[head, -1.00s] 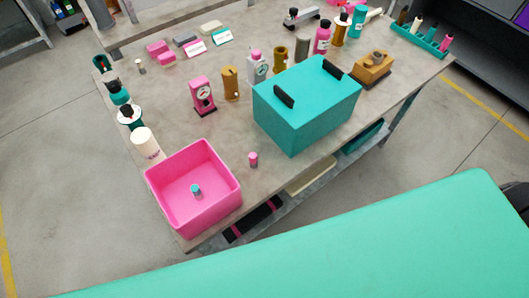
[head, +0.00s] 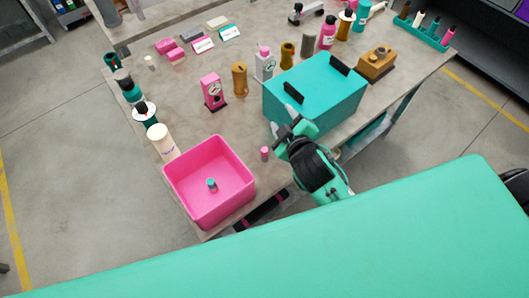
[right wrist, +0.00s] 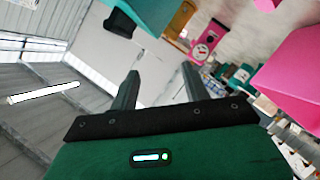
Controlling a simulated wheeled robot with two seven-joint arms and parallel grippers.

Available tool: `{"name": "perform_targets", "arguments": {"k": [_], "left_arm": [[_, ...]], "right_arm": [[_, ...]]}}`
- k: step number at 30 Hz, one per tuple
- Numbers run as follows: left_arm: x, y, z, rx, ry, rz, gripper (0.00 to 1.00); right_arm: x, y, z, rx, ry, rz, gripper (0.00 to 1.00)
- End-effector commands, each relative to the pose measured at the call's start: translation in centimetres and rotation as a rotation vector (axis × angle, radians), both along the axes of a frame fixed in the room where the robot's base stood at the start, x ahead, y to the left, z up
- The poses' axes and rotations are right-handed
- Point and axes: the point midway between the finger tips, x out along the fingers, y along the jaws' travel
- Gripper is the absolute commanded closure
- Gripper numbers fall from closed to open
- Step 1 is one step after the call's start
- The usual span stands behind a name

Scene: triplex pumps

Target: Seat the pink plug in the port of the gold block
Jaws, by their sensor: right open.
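The small pink plug (head: 264,153) stands on the grey table between the pink bin and the teal box. In the right wrist view, a pink piece at the top edge (right wrist: 267,4) looks like it. An upright gold block (head: 240,79) stands farther back, next to the pink block with a gauge (head: 213,91). Another gold block on a dark base (head: 376,63) sits right of the teal box; which one has the port I cannot tell. My right gripper (head: 282,121) is open and empty, by the teal box's near left corner, right of and beyond the plug. My left gripper is out of view.
The large teal box (head: 315,95) stands close to my right gripper. The pink bin (head: 208,181) holds a small teal-topped piece (head: 212,184). Bottles line the left edge. The table (head: 200,120) is bare between pink block and bin.

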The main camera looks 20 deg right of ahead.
Motion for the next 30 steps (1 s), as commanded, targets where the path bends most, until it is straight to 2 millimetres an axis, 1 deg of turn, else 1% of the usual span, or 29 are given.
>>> {"name": "perform_targets", "arguments": {"k": [1, 2, 3, 5, 6, 8, 9, 10, 11, 12, 14, 15, 17, 18, 20, 21, 23, 24, 26, 27, 28, 29, 30], "left_arm": [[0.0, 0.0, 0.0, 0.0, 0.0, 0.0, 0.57], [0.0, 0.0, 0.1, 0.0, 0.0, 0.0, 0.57], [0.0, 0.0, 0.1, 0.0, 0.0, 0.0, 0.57], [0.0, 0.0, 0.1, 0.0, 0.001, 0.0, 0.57], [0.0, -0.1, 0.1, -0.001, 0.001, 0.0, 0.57], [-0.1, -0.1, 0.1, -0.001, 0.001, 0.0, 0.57], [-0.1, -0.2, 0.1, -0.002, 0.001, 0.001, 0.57], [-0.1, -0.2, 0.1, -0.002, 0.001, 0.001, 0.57], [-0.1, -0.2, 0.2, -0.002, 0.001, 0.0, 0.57], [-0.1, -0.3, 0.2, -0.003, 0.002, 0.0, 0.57], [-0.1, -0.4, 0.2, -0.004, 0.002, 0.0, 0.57], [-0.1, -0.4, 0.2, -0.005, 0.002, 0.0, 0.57], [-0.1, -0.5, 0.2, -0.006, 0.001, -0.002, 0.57], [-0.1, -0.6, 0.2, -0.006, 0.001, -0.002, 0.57], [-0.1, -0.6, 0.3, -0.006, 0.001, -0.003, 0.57], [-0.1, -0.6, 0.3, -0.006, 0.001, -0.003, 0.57], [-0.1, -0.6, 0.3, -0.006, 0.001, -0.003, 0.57], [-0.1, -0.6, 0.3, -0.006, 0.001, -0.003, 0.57], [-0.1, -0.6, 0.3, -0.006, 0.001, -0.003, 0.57], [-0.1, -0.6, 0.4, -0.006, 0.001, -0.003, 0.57], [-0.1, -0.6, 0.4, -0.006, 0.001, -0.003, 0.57], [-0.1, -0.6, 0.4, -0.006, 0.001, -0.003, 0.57], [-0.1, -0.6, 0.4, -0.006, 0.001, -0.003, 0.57]], "right_arm": [[1.3, 1.0, 2.4, -0.064, -0.103, 0.05, 0.53], [2.0, 1.8, 3.9, -0.11, -0.172, 0.086, 0.53], [2.7, 3.0, 5.9, -0.175, -0.268, 0.135, 0.53], [3.5, 5.0, 9.0, -0.284, -0.418, 0.213, 0.53], [3.7, 6.6, 11.0, -0.358, -0.52, 0.267, 0.53], [3.6, 9.0, 13.6, -0.474, -0.67, 0.349, 0.53], [3.2, 10.7, 15.0, -0.554, -0.768, 0.404, 0.53], [2.9, 12.0, 16.0, -0.614, -0.842, 0.446, 0.53], [2.4, 13.2, 16.9, -0.676, -0.916, 0.487, 0.53], [1.7, 14.9, 17.7, -0.758, -1.012, 0.546, 0.53], [0.4, 17.3, 18.4, -0.883, -1.153, 0.634, 0.53], [-0.5, 18.8, 18.6, -0.968, -1.245, 0.695, 0.53], [-1.9, 20.8, 18.3, -1.097, -1.379, 0.79, 0.53], [-2.8, 22.0, 17.8, -1.184, -1.466, 0.854, 0.53], [-4.1, 23.4, 16.6, -1.313, -1.589, 0.959, 0.53], [-4.9, 24.1, 15.5, -1.4, -1.669, 1.034, 0.53], [-5.7, 24.6, 13.6, -1.527, -1.78, 1.15, 0.53], [-6.1, 24.7, 12.1, -1.614, -1.848, 1.234, 0.53], [-6.4, 24.3, 9.8, -1.738, -1.941, 1.371, 0.53], [-6.3, 23.8, 8.3, -1.819, -1.994, 1.469, 0.53], [-6.2, 23.2, 7.1, 1.847, 1.995, -1.521, 0.53], [-5.9, 22.5, 6.0, 1.793, 1.906, -1.51, 0.53], [-5.5, 21.3, 4.7, 1.717, 1.789, -1.497, 0.53]]}}
